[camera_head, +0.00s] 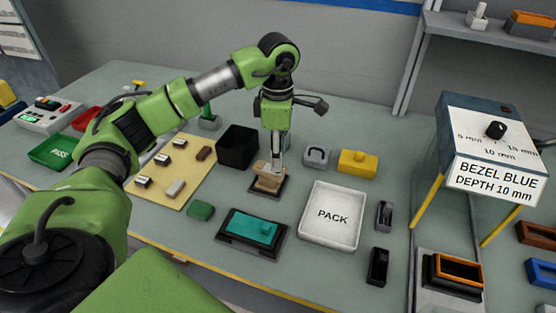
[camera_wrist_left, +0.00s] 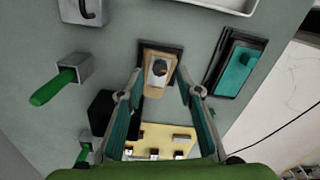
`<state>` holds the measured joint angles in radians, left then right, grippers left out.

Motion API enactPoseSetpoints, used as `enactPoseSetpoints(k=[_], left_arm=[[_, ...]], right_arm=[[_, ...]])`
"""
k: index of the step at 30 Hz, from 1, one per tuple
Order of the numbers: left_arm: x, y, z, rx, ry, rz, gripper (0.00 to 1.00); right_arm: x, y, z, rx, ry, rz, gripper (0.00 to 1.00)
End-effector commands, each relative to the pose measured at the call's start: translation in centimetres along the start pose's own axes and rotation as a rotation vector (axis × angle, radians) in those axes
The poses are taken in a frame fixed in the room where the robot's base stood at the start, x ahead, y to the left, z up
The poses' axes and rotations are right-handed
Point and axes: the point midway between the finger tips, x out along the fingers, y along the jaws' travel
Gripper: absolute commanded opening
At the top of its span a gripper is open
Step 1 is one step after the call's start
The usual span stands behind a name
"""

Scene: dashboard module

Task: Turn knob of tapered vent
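A tan tapered vent (camera_head: 269,178) stands in a dark square base on the table, below my left gripper (camera_head: 276,158). In the left wrist view the vent (camera_wrist_left: 154,87) narrows toward one end and has a grey-and-dark round knob (camera_wrist_left: 159,67) on its upper face. My left gripper (camera_wrist_left: 160,76) is open, with its two fingers apart on either side of the vent in that view. I cannot tell whether the fingers touch it. In the head view the gripper partly hides the vent and its knob. My right gripper is in neither view.
A black bin (camera_head: 238,147) stands left of the vent and a white PACK tray (camera_head: 345,198) right of it. A teal block on a dark fixture (camera_head: 232,240) lies in front. A grey latch part (camera_head: 316,157) and yellow block (camera_head: 357,162) stand behind right.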

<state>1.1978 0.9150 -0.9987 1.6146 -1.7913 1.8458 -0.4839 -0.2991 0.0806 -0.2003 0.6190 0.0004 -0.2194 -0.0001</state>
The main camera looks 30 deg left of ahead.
Motion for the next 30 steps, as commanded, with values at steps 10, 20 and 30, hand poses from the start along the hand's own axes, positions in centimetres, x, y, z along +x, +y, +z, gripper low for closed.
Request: enactPoseSetpoints(k=[10, 20, 30], left_arm=[[-7.5, 0.1, 0.1, 0.0, -0.003, 0.004, 0.33], [-9.4, 0.0, 0.0, 0.0, -0.001, 0.001, 0.33], [-9.4, 0.0, 0.0, 0.0, -0.001, 0.001, 0.33]], right_arm=[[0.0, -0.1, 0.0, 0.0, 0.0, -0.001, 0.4], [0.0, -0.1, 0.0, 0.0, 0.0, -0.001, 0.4], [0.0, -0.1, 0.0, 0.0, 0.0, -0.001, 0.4]])
